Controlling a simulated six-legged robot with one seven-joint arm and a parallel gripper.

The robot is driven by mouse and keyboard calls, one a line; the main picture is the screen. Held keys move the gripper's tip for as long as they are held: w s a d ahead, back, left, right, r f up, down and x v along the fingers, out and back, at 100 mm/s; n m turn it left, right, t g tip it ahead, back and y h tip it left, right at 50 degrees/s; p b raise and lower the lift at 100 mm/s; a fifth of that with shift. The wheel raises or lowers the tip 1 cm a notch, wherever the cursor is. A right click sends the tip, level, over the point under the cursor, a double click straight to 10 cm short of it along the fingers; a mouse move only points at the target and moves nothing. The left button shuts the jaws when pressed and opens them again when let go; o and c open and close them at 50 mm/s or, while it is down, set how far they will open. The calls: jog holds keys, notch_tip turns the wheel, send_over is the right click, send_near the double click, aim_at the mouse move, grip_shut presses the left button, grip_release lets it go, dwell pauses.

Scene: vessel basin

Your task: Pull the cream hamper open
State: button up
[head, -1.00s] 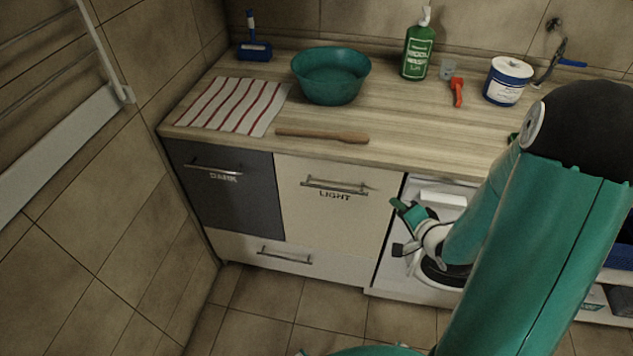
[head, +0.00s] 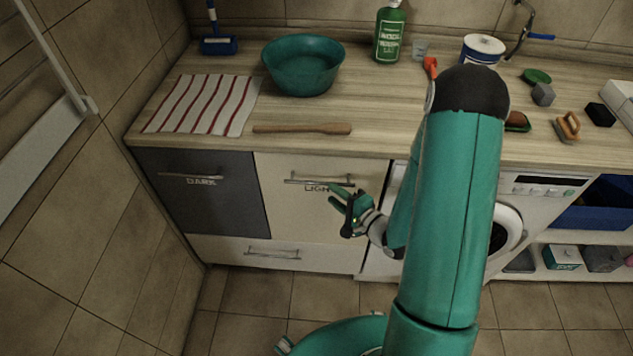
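The cream hamper (head: 310,221) is the cream front labelled LIGHT under the counter, with a horizontal bar handle (head: 318,181) near its top. It looks shut, flush with its neighbours. My gripper (head: 334,194) is in front of the hamper's upper right part, just below the right end of the handle, and overlaps the label's last letters.
A dark hamper (head: 203,194) marked DARK adjoins on the left, with a cream drawer (head: 272,253) below. A washing machine (head: 508,230) is on the right. The counter above holds a wooden stick (head: 302,129), a striped cloth (head: 203,104) and a teal basin (head: 303,65). The tiled floor in front is mostly clear.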

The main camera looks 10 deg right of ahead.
aim_at(321, 184)
jog(key=x, duration=0.7)
jog(key=shift+w, duration=0.2)
jog(key=shift+r, duration=0.1)
grip_shut()
